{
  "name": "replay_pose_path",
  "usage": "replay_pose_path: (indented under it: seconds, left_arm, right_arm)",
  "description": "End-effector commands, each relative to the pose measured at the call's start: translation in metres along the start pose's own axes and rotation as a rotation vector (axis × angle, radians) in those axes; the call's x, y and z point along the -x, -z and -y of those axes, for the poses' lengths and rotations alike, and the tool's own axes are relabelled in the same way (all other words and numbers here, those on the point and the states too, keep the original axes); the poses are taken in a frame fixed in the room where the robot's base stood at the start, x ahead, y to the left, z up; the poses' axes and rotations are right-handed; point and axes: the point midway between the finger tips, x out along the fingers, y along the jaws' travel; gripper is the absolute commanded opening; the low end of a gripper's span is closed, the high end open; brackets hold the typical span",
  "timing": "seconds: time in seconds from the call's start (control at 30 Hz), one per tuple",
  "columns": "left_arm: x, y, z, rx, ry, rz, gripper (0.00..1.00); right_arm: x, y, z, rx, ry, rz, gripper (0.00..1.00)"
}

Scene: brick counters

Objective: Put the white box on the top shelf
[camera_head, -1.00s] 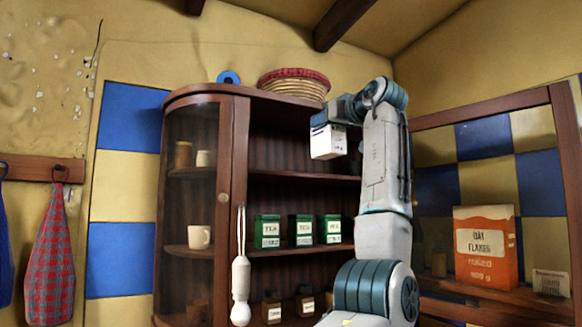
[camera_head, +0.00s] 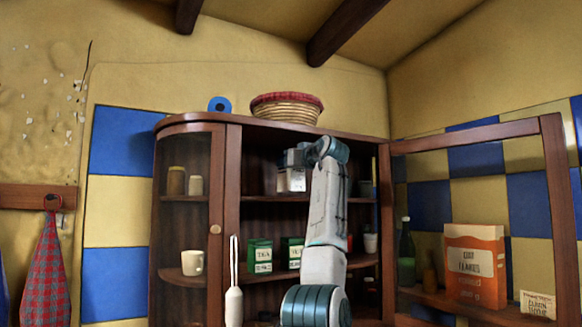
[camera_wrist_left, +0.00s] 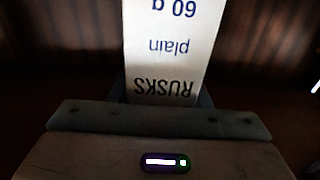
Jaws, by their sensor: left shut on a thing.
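The white box (camera_head: 291,180) is at the opening of the cabinet's top compartment. Its bottom is close to the level of the top shelf (camera_head: 260,198), and I cannot tell whether it touches the board. My left gripper (camera_head: 297,158) is shut on the box, reaching it from above and in front. In the left wrist view the white box (camera_wrist_left: 168,50) shows upside-down print reading "RUSKS", "plain" and "60 g", upright between the fingers. The arm hides part of the shelf to the right. My right gripper is not in view.
Green tea tins (camera_head: 260,256) stand on the shelf below. A glazed door (camera_head: 185,220) is at the left. An open door frame (camera_head: 556,200) is at the right, with an orange box (camera_head: 475,265) behind it.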

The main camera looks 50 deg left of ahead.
Motion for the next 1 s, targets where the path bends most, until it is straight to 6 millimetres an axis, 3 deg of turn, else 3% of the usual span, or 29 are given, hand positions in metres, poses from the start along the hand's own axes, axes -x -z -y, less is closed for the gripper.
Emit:
replay_pose_path:
  seconds: [0.17,0.4,0.43,0.53,0.83,1.0]
  left_arm:
    - [-0.001,-0.013,0.000,-0.001,0.001,-0.001,0.16]
    - [0.000,-0.015,0.000,-0.001,0.001,0.002,0.16]
    - [0.000,-0.015,0.000,-0.001,0.001,0.002,0.47]
    - [0.000,-0.015,0.000,-0.001,0.001,0.002,0.65]
    - [0.001,-0.015,0.000,0.000,0.000,0.000,0.65]
    - [0.020,-0.018,-0.001,0.002,-0.002,-0.002,0.65]
  right_arm:
    - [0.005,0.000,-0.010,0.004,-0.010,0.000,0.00]
    - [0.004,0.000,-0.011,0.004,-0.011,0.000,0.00]
    - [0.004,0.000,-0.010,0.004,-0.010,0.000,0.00]
    - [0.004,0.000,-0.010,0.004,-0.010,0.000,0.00]
    - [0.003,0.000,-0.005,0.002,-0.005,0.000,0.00]
    - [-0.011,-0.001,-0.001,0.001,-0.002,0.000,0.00]
